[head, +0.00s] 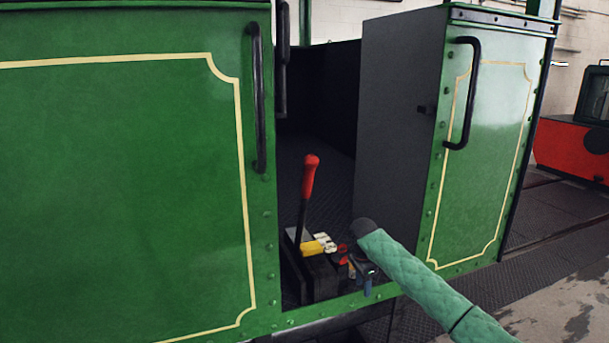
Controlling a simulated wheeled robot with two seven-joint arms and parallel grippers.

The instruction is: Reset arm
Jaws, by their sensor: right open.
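My right arm, in a green padded sleeve, comes in from the lower right and reaches the cab doorway. My right gripper (358,271) hangs below its dark wrist, small and partly in shadow. It is open, and I see nothing held in it. It is to the right of a lever with a red handle (310,176), apart from it. The lever stands nearly upright on a dark base inside the doorway. My left gripper is not in view.
Green tram panels flank the doorway, a wide left one (120,190) and a right one (485,150). Both carry black grab handles (463,95). Small yellow (312,248) and pale pieces sit by the lever's base. A red machine (570,148) stands far right.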

